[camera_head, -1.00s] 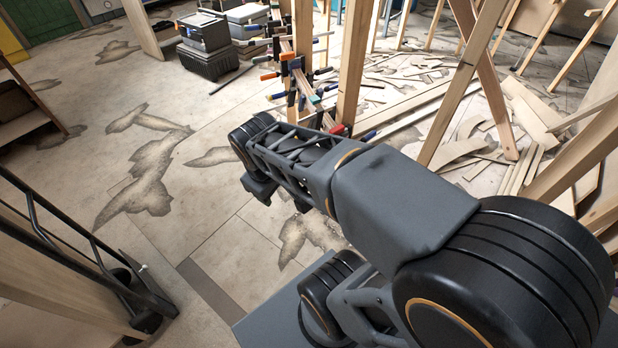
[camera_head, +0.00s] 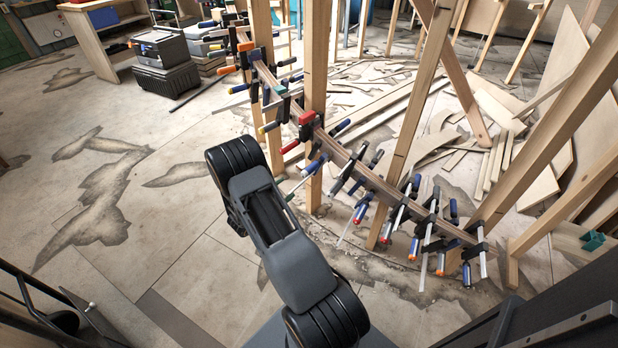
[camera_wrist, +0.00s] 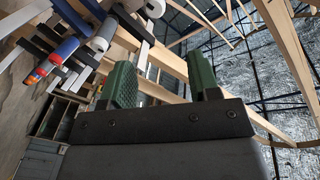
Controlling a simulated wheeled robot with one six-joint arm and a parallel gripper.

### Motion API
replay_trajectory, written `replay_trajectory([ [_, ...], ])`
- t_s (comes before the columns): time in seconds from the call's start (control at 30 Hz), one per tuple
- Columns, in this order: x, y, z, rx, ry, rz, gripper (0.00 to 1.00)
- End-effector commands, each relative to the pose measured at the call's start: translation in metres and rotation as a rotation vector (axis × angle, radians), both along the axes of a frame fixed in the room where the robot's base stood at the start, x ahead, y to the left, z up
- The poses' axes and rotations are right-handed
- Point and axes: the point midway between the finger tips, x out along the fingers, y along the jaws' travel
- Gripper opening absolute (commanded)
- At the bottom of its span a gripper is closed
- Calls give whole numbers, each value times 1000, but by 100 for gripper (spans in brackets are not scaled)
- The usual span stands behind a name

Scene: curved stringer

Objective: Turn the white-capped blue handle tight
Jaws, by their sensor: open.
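In the wrist view, a blue handle with a whitish cap (camera_wrist: 102,36) shows at the upper left, among other clamp handles. Another pale-capped handle (camera_wrist: 154,8) is cut by the top edge; I cannot tell which is the task's. My gripper (camera_wrist: 163,82) is open and empty, its two green finger pads apart; the handles lie beyond and left of the pads, not between them. In the head view, blue clamp handles (camera_head: 415,247) line the curved stringer (camera_head: 345,152), and white caps are hard to pick out. My gripper's fingers are hidden there behind my arm.
Wooden posts (camera_head: 314,90) hold up the stringer, and clamps stick out densely along it. Loose boards (camera_head: 490,110) lie behind. A black toolbox (camera_head: 165,78) stands at the upper left. The floor left of my arm is open.

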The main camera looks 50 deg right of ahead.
Motion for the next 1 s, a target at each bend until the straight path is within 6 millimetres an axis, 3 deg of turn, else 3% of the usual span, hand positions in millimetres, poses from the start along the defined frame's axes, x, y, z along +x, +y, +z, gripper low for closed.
replay_trajectory([
  [0.03,1,-2,-9,-9,38,13,56],
  [0.2,4,-17,-17,-24,97,35,56],
  [0.7,11,-107,-17,-24,98,35,56],
  [1.0,14,-135,-16,-24,98,38,56],
])
